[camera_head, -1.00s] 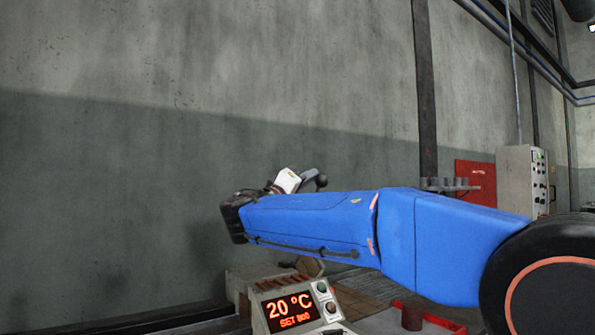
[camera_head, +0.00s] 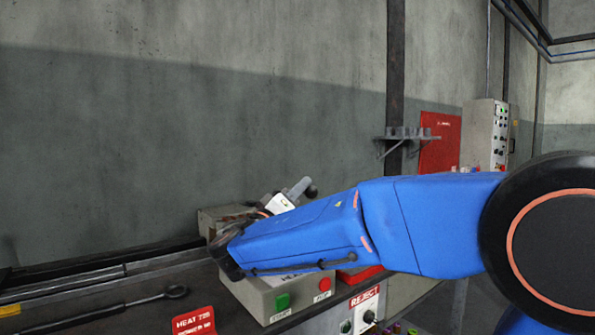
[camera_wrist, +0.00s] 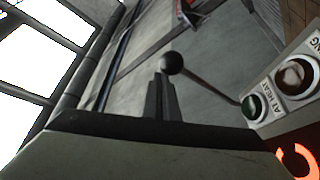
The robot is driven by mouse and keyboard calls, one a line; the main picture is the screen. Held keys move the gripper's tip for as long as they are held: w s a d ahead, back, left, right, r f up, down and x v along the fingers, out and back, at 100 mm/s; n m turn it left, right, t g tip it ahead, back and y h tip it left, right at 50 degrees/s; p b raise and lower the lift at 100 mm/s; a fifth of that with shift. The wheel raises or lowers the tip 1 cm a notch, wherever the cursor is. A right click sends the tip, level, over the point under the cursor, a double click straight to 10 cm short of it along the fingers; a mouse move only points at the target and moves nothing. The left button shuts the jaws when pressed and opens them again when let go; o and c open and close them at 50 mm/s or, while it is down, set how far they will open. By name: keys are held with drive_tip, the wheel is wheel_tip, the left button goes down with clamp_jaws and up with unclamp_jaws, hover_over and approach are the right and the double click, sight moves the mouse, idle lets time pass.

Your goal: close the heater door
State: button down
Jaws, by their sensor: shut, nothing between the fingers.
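My gripper (camera_wrist: 162,80) is shut and empty in the wrist view, its narrow grey fingers pointing up the picture. A dark ball knob (camera_wrist: 171,62) on a thin rod (camera_wrist: 208,84) shows right at the fingertips; whether they touch is unclear. In the head view my gripper (camera_head: 301,184) is small beyond the blue arm, with the dark knob (camera_head: 311,191) beside its tip. The heater's control panel (camera_wrist: 285,85), with an "AT HEAT" label and an orange display, is at the right of the wrist view. The door's face and opening cannot be made out; my arm hides much of the heater.
A grey button box (camera_head: 275,302) with green and red buttons stands below my arm, near a REJECT panel (camera_head: 366,308). A red HEAT sign (camera_head: 193,322) and a dark long-handled tool (camera_head: 120,305) are at lower left. A wall rack (camera_head: 408,136) stands behind.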

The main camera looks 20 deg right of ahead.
drive_tip(key=shift+s+d+f, duration=0.1)
drive_tip(key=shift+s+f, duration=0.15)
drive_tip(key=shift+f, duration=0.5)
